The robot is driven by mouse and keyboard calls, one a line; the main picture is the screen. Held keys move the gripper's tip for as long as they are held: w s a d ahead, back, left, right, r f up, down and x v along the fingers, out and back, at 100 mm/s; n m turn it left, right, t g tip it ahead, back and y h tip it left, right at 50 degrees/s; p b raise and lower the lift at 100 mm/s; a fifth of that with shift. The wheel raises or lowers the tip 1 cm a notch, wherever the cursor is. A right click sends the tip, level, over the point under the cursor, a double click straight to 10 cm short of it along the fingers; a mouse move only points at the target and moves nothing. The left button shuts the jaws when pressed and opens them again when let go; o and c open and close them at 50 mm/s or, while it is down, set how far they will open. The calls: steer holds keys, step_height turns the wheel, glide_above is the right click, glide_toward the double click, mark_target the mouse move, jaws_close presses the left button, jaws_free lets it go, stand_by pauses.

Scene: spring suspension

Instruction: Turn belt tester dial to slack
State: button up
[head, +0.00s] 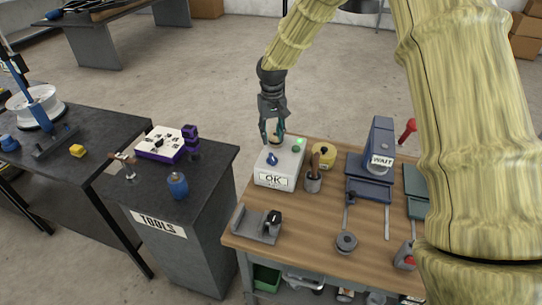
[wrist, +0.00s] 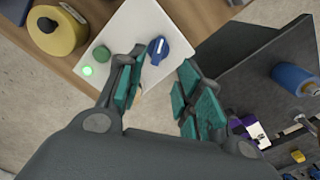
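A pale grey box (head: 278,175) with a blue dial (head: 271,159) stands at the back left of the wooden workbench. I take it to be the belt tester; its front label is hard to read. The blue dial with a white pointer mark also shows in the wrist view (wrist: 158,51), just beyond my left fingertip. My gripper (head: 272,139) is over the back left of the box, fingers pointing down. In the wrist view its teal-padded fingers (wrist: 165,85) are apart, with the dial not between them. A small tan thing is partly hidden by the left finger.
The box also has a green button (wrist: 101,54) and a lit green lamp (wrist: 88,71). A dark cabinet labelled TOOLS (head: 190,235) stands left of the bench.

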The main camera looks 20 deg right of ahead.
mark_target(272, 157)
step_height(272, 157, down, 10)
steer(key=p, duration=0.3)
steer(key=shift+d, duration=0.15)
jaws_close()
